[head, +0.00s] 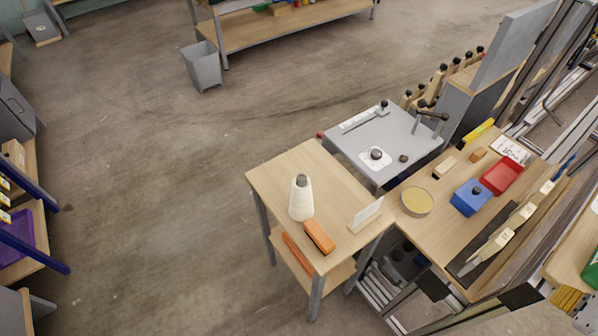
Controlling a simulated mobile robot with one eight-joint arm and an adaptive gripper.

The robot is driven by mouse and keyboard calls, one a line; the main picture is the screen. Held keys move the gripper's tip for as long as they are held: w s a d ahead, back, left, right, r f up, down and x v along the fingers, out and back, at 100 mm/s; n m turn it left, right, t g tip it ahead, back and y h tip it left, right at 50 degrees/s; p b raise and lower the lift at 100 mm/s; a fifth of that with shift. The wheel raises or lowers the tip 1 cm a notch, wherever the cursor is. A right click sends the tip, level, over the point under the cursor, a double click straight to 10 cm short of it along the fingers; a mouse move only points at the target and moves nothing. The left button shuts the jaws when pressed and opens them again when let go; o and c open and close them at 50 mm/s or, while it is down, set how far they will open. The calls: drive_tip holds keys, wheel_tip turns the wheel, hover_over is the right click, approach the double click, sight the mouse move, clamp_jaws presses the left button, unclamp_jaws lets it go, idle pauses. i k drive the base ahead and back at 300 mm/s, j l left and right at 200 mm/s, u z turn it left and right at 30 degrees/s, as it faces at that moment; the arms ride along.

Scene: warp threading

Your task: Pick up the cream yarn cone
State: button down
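The cream yarn cone (301,200) stands upright on a small wooden side table (275,173), near its left edge. Its narrow top has a dark tip. An orange block-shaped object (319,236) lies just in front and to the right of the cone, very close to it. My gripper does not show in the head view.
A small white card on a stand (366,214) is on the same table. A grey table (352,140) and a wooden bench (440,235) with a blue bin (470,197) and red tray (502,177) adjoin it. Open floor (150,200) lies left; a grey waste bin (202,67) stands behind.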

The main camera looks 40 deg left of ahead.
sight(301, 207)
drive_tip(key=u, duration=1.95)
drive_tip(key=z, duration=2.5)
drive_tip(key=u, duration=2.45)
drive_tip(key=i+l+u, duration=0.1)
drive_tip(key=u, duration=0.25)
drive_tip(key=i+l+u, duration=0.3)
drive_tip(key=j, duration=0.1)
